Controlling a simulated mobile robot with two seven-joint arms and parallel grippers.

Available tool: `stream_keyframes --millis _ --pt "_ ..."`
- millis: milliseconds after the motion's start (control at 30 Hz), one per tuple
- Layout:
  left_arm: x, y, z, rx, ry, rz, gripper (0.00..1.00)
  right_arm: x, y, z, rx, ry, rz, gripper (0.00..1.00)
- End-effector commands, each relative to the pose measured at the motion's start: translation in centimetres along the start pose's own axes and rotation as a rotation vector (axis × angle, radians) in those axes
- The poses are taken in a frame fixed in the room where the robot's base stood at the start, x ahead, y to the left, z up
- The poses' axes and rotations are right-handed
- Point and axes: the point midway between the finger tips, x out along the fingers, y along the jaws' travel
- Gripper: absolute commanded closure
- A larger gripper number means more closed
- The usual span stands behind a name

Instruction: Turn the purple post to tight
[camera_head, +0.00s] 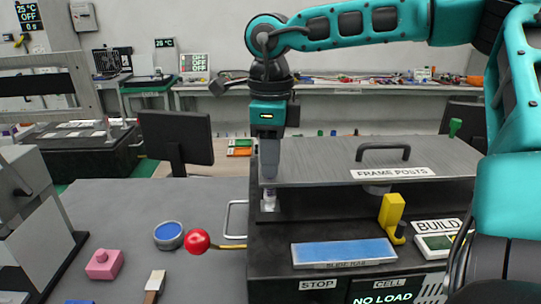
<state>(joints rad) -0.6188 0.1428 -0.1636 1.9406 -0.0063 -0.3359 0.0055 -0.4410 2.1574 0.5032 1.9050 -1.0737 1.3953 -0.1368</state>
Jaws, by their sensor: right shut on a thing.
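My right gripper (269,178) points straight down at the left end of the fixture labelled FRAME POSTS (330,150). Its fingers are shut on a small pale, slightly lilac piece, which I take as the purple post (268,200). The fingers hide most of this post, so its turn angle cannot be read. My left gripper is not in view.
The fixture's lid has a dark handle (383,148). A yellow lever (391,212), a blue slide bar (345,252) and a BUILD box (437,243) lie to the right. A red ball knob (197,241), blue round button (168,235) and pink block (104,264) lie left.

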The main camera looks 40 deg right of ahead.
Motion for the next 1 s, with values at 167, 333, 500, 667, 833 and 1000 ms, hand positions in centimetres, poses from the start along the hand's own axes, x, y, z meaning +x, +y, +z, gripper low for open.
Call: stream_keyframes --millis 167,333,500,667,833,1000 --pt "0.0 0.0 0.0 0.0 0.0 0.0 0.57 -0.1 0.0 0.0 0.0 0.0 -0.002 1.0" --pt "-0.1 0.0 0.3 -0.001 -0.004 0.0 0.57 0.0 -0.1 0.0 0.006 0.0 -0.003 1.0" --pt "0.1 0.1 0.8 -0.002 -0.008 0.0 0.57 0.1 -0.1 0.0 0.046 0.0 -0.004 1.0" --pt "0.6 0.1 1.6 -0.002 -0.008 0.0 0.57 0.1 -0.1 0.1 0.132 -0.001 -0.005 1.0" --pt "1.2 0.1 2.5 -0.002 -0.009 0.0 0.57 0.2 -0.1 0.1 0.271 -0.001 -0.006 1.0" --pt "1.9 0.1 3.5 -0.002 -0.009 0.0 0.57 0.2 -0.1 0.1 0.433 -0.003 -0.006 1.0"
